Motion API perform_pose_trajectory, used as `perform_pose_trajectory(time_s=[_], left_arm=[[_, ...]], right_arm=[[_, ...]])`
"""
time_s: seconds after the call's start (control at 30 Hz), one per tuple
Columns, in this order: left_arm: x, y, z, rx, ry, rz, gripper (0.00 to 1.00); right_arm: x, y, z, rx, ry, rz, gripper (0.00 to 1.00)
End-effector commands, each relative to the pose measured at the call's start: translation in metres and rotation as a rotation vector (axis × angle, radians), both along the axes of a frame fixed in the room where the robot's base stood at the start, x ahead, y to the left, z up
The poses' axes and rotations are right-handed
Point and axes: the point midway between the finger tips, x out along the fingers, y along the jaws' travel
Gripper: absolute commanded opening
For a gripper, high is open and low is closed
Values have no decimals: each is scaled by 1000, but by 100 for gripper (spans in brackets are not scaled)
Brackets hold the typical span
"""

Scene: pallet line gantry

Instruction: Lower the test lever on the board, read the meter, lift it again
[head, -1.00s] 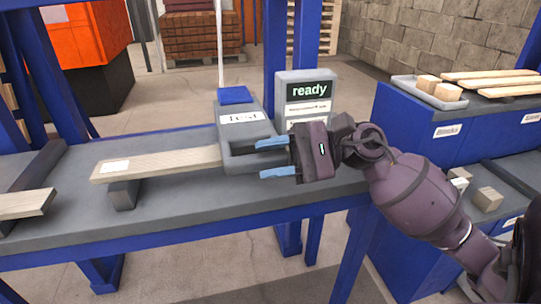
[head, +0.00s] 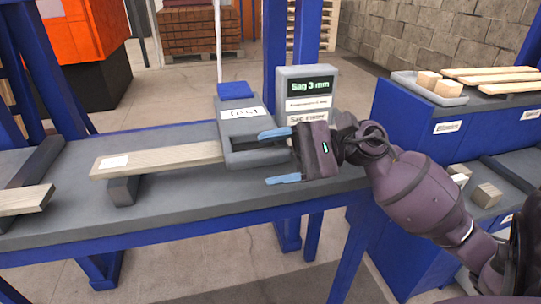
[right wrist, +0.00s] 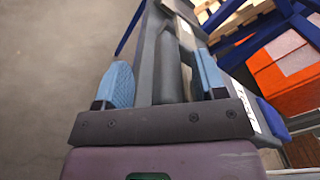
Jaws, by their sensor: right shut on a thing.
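The grey test lever unit (head: 238,132), with a "Test" label and a blue block on top, sits over the right end of the pale wooden board (head: 160,158). The meter (head: 308,90) stands behind it and reads "Sag 3 mm". My right gripper (head: 268,159) is at the front right of the unit, its blue fingers spread one above the other. The gripper partly hides the lever and the meter's lower label. My left gripper is out of view.
The board's left part rests on a grey block (head: 124,190) on the grey bench (head: 190,208). Another board end (head: 25,200) lies at far left.

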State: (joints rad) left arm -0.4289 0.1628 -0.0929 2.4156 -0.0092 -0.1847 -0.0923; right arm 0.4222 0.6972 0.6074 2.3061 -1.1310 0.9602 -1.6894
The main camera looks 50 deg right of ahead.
Motion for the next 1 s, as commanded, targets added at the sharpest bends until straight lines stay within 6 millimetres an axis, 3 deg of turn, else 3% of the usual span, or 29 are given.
perform_pose_trajectory(time_s=[0.03, 0.3, 0.5, 1.0], left_arm=[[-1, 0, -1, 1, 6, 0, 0], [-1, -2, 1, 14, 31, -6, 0], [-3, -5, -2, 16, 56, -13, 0], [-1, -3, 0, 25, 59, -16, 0]], right_arm=[[-3, -10, -7, 1, 22, -14, 53], [-31, -52, -3, 0, 13, -14, 53], [-46, -73, 1, -1, 2, -9, 53], [-53, -82, 3, -2, -5, -4, 53]])
